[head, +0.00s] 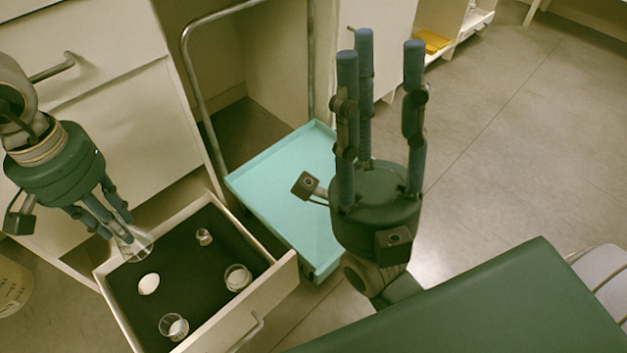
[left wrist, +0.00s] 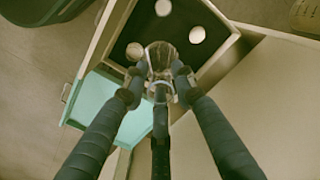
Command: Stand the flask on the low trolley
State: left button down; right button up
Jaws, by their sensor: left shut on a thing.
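The flask (head: 135,246) is clear conical glass. My left gripper (head: 118,228) is shut on its upper part, over the back left part of the open drawer. The flask tilts, its wide end pointing down and right. In the left wrist view the flask (left wrist: 160,57) sits between the fingertips (left wrist: 158,82). I cannot tell how high it is above the drawer floor. The low trolley (head: 285,180) has a turquoise tray with a raised rim and a metal handle; its visible deck is bare. It also shows in the left wrist view (left wrist: 95,97). My right gripper (head: 378,50) is open and empty, fingers pointing up.
The open drawer (head: 122,309) has a dark floor. It holds a white round item (head: 149,284), a beaker (head: 173,327), a glass jar (head: 237,278) and a small glass (head: 204,237). Its right wall stands between the flask and the trolley. My right arm covers part of the trolley.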

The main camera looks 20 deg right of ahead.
aim_at(314, 217)
jog(key=i+l+u, duration=0.2)
jog(key=l+u, duration=0.15)
jog(key=l, duration=1.2)
jog(key=l+u, duration=0.3)
jog(key=l, duration=1.2)
jog(key=i, duration=0.05)
